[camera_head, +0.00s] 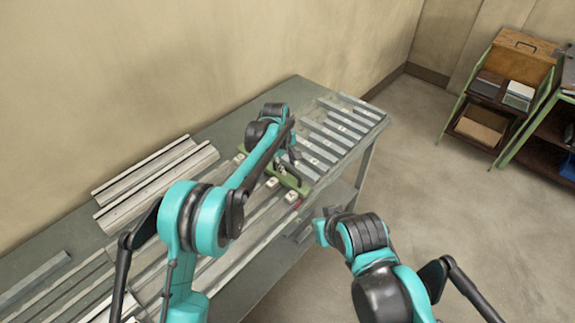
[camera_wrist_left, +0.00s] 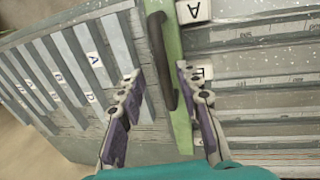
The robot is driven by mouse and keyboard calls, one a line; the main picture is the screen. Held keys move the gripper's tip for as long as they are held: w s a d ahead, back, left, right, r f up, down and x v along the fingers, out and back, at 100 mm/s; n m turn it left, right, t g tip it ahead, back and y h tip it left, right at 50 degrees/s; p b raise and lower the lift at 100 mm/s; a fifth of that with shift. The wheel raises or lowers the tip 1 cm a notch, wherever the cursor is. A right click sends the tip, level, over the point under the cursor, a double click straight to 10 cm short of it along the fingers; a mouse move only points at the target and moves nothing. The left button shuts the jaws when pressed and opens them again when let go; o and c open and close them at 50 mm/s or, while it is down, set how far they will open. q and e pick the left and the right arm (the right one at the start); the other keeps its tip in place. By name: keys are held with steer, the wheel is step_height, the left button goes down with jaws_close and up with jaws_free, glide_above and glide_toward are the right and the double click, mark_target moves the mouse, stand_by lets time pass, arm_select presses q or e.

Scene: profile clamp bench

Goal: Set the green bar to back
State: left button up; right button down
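The green bar (camera_head: 290,179) lies across the rails of the bench, partly hidden by my left arm. In the left wrist view the green bar (camera_wrist_left: 171,45) runs top to bottom, with a dark handle (camera_wrist_left: 159,60) along it. My left gripper (camera_head: 290,158) is over the bar in the head view. In the left wrist view the left gripper (camera_wrist_left: 158,78) is open, one finger on each side of the bar and handle. Whether the fingers touch it is unclear. My right arm shows at lower right, but its gripper is not visible.
The bench (camera_head: 240,120) stands along the wall, with parallel metal slats (camera_head: 335,130) at its right end and long profiles (camera_head: 155,180) at left. Small white letter tags (camera_wrist_left: 194,11) sit on the rails. A green-framed shelf (camera_head: 500,95) stands far right; open floor lies between.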

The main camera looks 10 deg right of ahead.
arm_select(q)
step_height(320, 180, up, 11)
steer(key=s+a, duration=0.1)
steer(key=shift+a+r, duration=0.15)
steer(key=shift+a, duration=0.25)
steer(key=shift+s, duration=0.1)
steer(key=s+a+r+m+t+b, duration=0.1)
steer(key=s+a+r, duration=0.1)
steer(key=s+a, duration=0.35)
steer(key=s+a+r+m+t, duration=0.1)
steer(key=s+a+r, duration=0.15)
steer(key=a, duration=0.55)
steer(key=s+a+r+m+t+b, duration=0.1)
steer(key=s+a+r, duration=0.1)
steer(key=s+a, duration=0.35)
steer(key=s+a+f+m+t+y, duration=0.1)
steer(key=s+a+f+m, duration=0.1)
steer(key=s+a+f, duration=0.2)
steer(key=s+a+f+m+t+b, duration=0.1)
steer(key=s+a+f, duration=0.4)
steer(key=s+a, duration=0.5)
steer(key=shift+s+a+f+m+t+y, duration=0.25)
steer(key=shift+s+m+t+y, duration=0.2)
steer(key=shift+s, duration=0.75)
